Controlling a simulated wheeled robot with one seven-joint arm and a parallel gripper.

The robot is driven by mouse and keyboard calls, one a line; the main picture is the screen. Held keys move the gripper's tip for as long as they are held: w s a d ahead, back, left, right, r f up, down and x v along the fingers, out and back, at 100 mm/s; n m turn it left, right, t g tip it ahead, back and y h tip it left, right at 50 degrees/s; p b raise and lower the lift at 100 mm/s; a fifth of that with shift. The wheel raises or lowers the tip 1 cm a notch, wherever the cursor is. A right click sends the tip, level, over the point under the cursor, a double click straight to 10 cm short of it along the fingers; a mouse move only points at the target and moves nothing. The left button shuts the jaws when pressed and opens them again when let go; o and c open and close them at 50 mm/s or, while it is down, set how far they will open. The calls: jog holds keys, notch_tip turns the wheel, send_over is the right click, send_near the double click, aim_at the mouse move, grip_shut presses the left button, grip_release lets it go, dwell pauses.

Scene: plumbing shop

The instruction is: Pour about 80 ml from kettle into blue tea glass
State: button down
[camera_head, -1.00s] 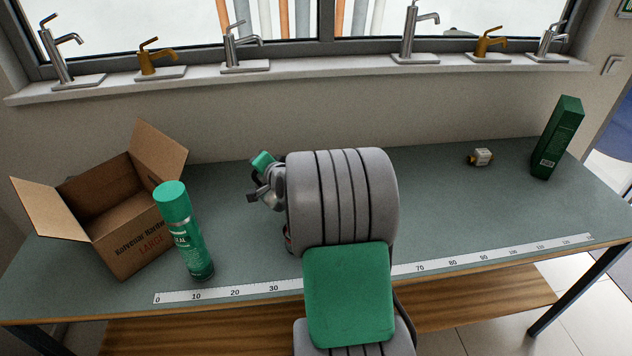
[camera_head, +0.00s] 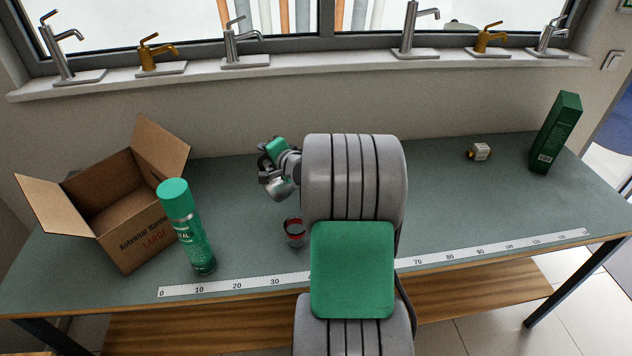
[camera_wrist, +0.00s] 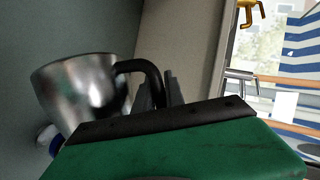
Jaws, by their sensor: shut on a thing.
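My gripper (camera_wrist: 160,90) is shut on the black handle of a shiny metal kettle (camera_wrist: 85,98). In the head view, the kettle (camera_head: 283,190) hangs above the bench at the left end of my arm. It looks strongly tilted against the bench and wall; its spout and any stream of liquid cannot be made out. A small glass with red in it (camera_head: 295,234) stands on the bench just below and right of the kettle, partly hidden by my arm. In the wrist view, a small blue and white thing (camera_wrist: 46,138) shows behind the kettle's lower edge; whether it is the blue tea glass is unclear.
A green spray can (camera_head: 188,228) and an open cardboard box (camera_head: 135,238) stand to the left. A printed ruler strip (camera_head: 235,285) runs along the front edge. A small brass-and-white fitting (camera_head: 479,152) and a tall green box (camera_head: 556,133) stand at the right. The right bench is mostly clear.

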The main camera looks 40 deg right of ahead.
jog(key=shift+s+d+r+m, duration=0.2)
jog(key=shift+d+r+m, duration=0.2)
jog(key=shift+d+r, duration=0.15)
jog(key=shift+s+d+r+m+t+y+p, duration=0.15)
jog(key=shift+d+r+m+t+y+p, duration=0.2)
jog(key=shift+r+y+p, duration=0.1)
dwell(1.1)
jog(key=shift+s+d+r+m, duration=0.15)
jog(key=shift+s+d+m, duration=0.05)
jog(key=shift+d, duration=0.25)
jog(key=shift+s+d+r+m, duration=0.15)
jog(key=shift+s+d, duration=0.05)
jog(key=shift+d, duration=0.25)
dwell(0.4)
